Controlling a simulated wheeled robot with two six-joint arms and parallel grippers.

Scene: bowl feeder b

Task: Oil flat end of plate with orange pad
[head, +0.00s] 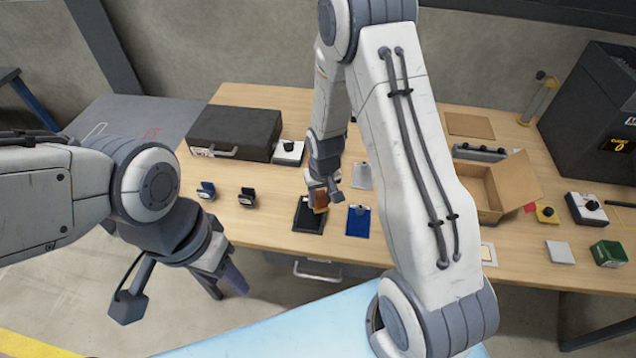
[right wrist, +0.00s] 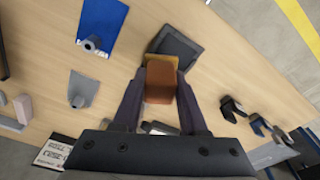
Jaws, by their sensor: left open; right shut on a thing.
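My right gripper (head: 323,198) is shut on the orange pad (head: 320,201), a brown-orange block with a yellowish layer at its far edge in the right wrist view (right wrist: 160,82). The pad is over the right part of a small black tray (head: 307,217); I cannot tell whether they touch. A blue plate (head: 358,221) with a grey knob lies flat just right of the tray. A grey plate (head: 361,177) with a knob lies behind it. Which plate is the task's is unclear. My left gripper (head: 184,291) is open and empty, in front of the table.
A black case (head: 235,133) and a white box with a black knob (head: 288,152) are behind. An open cardboard box (head: 483,190) stands to the right. My right arm hides part of the table.

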